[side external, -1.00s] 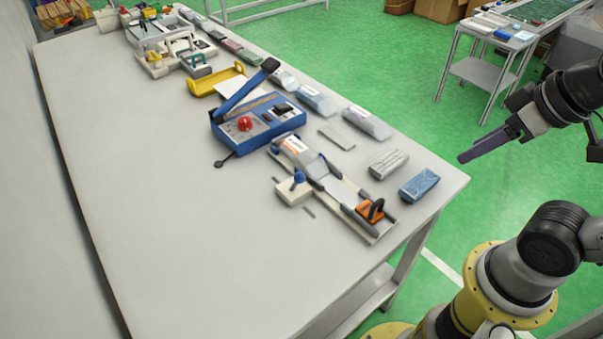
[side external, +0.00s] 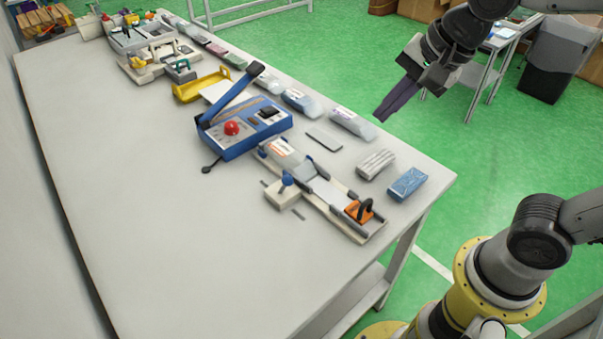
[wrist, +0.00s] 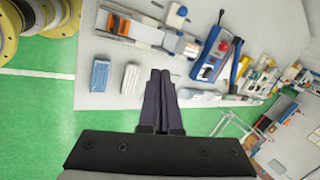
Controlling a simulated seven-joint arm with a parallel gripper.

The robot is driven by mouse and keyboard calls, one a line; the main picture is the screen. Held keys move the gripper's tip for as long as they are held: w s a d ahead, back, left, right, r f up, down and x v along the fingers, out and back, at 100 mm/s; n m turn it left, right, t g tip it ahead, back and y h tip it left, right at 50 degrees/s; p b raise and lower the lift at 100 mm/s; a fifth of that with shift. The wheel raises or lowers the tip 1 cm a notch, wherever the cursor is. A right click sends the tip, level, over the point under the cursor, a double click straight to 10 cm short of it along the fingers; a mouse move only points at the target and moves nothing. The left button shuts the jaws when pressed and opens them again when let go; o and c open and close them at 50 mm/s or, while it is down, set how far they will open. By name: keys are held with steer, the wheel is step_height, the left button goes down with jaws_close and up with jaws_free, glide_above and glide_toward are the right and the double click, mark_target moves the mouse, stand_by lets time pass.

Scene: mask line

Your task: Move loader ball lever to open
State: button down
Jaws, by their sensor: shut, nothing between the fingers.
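The loader is a long pale rail fixture (side external: 333,216) near the right end of the table. A small cream block beside it carries a lever with a blue ball (side external: 287,179). The blue ball also shows in the wrist view (wrist: 182,11). An orange slide with a black handle (side external: 359,210) sits at the rail's near end. My gripper (side external: 381,118) is shut and empty, in the air beyond the table's right edge, apart from the loader. In the wrist view its dark fingers (wrist: 160,75) lie together, pointing toward the table.
A blue machine (side external: 243,128) with a red knob and long raised arm stands behind the loader. Wrapped packs (side external: 408,184) and (side external: 375,164) lie right of the rail. A yellow tray (side external: 202,86) sits farther back. The table's left side (side external: 130,190) is clear.

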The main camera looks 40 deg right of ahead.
steer(key=w+a+f+g, duration=0.2)
steer(key=w+a+f, duration=0.1)
steer(key=a+f, duration=0.3)
steer(key=shift+w+a, duration=0.35)
steer(key=shift+a, duration=0.15)
steer(key=shift+f, duration=0.1)
glide_above(284, 187)
steer(key=s+d, duration=0.2)
steer(key=s, duration=0.2)
step_height(284, 187, down, 10)
steer(key=shift+w+a+f, duration=0.15)
steer(key=shift+w, duration=0.05)
steer(key=shift+w, duration=0.1)
